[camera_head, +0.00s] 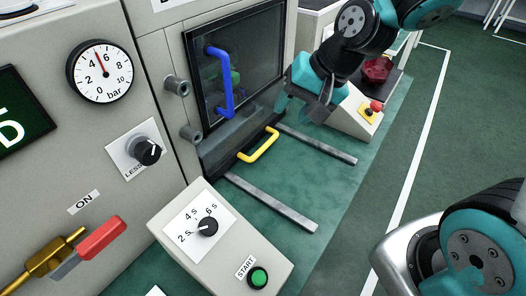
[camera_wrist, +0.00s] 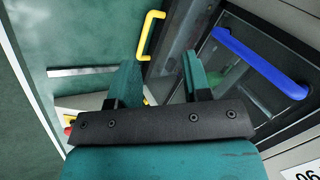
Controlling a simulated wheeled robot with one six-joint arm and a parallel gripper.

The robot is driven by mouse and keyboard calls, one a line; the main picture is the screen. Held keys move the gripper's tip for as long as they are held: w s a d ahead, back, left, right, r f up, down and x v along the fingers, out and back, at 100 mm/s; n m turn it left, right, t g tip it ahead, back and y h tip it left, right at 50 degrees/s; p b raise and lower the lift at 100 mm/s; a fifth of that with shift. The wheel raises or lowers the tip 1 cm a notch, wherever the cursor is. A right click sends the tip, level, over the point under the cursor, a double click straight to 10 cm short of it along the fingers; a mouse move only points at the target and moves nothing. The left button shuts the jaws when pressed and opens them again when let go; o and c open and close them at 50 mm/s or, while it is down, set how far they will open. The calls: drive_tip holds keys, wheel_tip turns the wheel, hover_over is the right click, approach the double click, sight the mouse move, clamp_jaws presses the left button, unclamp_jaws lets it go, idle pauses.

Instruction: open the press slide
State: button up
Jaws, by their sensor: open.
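The press slide is at the foot of the machine, with a yellow handle (camera_head: 262,150) on its front and two metal rails (camera_head: 272,202) running out over the green surface. The slide looks pushed in under the window door. In the wrist view the yellow handle (camera_wrist: 146,36) stands just beyond my fingertips, nearer the left finger. My gripper (camera_head: 303,103) is right of the handle and apart from it. In the wrist view my gripper (camera_wrist: 160,66) is open with nothing between its fingers.
A dark window door (camera_head: 262,45) with a blue handle (camera_head: 229,92) is above the slide. A timer box (camera_head: 222,238) with a green start button stands in front. A box with a red button (camera_head: 376,106) is behind my gripper. The surface around the rails is clear.

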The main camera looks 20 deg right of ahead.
sight(267, 145)
drive_tip(key=w+d+f+m+t+b, duration=0.2)
drive_tip(key=w+d+f+m, duration=0.45)
drive_tip(key=f, duration=0.25)
drive_tip(key=shift+h, duration=0.4)
drive_tip(key=x, duration=1.1)
drive_tip(key=p+x, duration=0.1)
drive_tip(key=x, duration=0.5)
drive_tip(key=shift+w+a, duration=0.2)
drive_tip(key=shift+a, duration=0.2)
clamp_jaws()
